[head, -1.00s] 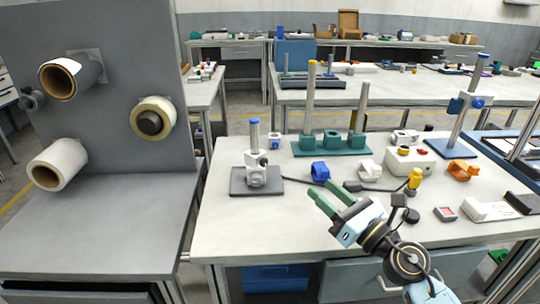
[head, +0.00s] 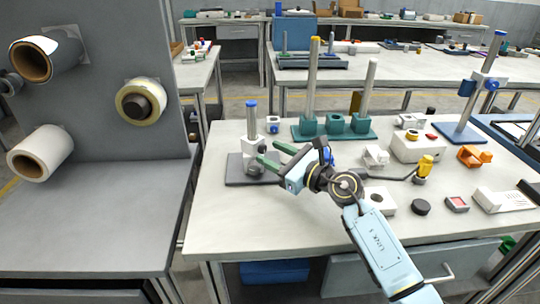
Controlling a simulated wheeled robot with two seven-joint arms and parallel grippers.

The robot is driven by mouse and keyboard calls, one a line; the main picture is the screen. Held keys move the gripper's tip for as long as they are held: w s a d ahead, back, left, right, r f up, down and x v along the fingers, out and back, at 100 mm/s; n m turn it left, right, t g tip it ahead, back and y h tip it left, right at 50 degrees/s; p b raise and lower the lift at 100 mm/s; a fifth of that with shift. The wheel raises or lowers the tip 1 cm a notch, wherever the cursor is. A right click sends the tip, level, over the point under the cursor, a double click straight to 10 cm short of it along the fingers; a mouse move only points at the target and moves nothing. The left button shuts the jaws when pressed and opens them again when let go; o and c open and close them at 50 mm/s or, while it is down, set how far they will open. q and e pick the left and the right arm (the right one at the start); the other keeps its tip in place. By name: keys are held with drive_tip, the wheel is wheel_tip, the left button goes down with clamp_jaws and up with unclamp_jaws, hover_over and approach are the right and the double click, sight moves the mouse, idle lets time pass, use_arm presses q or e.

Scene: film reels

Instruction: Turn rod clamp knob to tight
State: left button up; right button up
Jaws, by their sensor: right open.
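A rod clamp stand stands at the left of the near table, with a dark grey base plate (head: 236,176), an upright rod with a blue cap (head: 251,112) and a white clamp body (head: 248,147) low on the rod. A darker round knob (head: 254,168) shows on the clamp's near side, partly behind a finger. My right gripper (head: 268,153) comes in from the right with its two green fingers apart, pointing at the clamp. Its fingertips are at the clamp's right side in the picture; contact with the knob cannot be told. My left gripper is out of view.
A teal stand (head: 308,128) with tall rods is behind my right gripper. A white box (head: 418,148), an orange clamp (head: 474,156) and a yellow-topped knob (head: 425,165) are to the right. The table's front left is clear. A grey panel with rolls (head: 40,153) rises at left.

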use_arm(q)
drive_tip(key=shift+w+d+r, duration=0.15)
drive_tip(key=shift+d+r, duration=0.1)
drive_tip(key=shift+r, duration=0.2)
use_arm(e)
drive_tip(key=shift+x, duration=0.8)
clamp_jaws()
drive_tip(key=shift+r+m+p, duration=0.1)
drive_tip(key=shift+m+p, duration=0.7)
drive_tip(key=shift+p, duration=0.15)
drive_tip(key=m+p, duration=0.3)
drive_tip(key=m, duration=0.1)
drive_tip(key=shift+m+p, duration=0.3)
drive_tip(key=shift+m, duration=0.1)
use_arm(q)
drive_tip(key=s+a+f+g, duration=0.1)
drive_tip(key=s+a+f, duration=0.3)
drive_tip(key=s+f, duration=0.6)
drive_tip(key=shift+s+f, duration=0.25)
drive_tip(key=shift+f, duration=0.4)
use_arm(e)
drive_tip(key=shift+m, duration=0.3)
unclamp_jaws()
